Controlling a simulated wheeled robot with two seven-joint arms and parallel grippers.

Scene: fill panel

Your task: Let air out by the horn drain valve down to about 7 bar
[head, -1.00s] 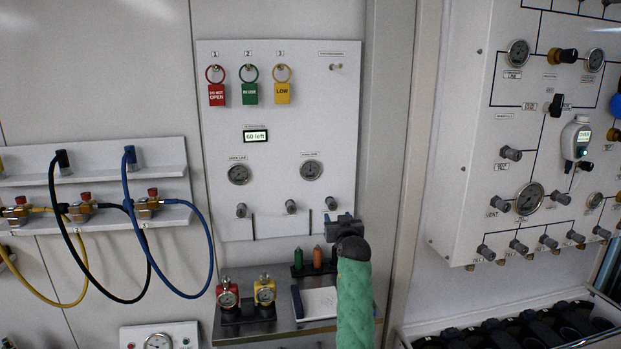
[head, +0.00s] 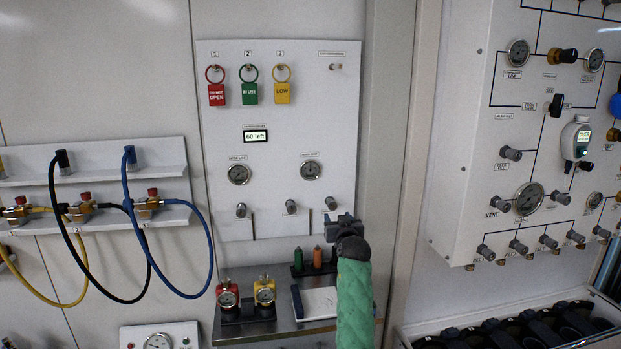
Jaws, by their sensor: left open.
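The white wall panel (head: 280,120) carries two small round gauges, a left one (head: 239,174) and a right one (head: 311,170). Their labels and needles are too small to read. Below them is a row of grey knobs: a left knob (head: 241,210), a middle knob (head: 291,206) and a right knob (head: 331,203). I cannot tell which is the horn drain valve. My left gripper (head: 345,219), on a green-sleeved arm, is open just below and right of the right knob. It looks empty; contact with the knob cannot be told. My right gripper is not in view.
A display (head: 255,136) reads "60 left". Red, green and yellow tags hang above it. A metal shelf (head: 275,337) with gauged regulators stands below. Hoses loop from a rack (head: 100,155) at left. A second panel (head: 470,130) with gauges and knobs projects at right.

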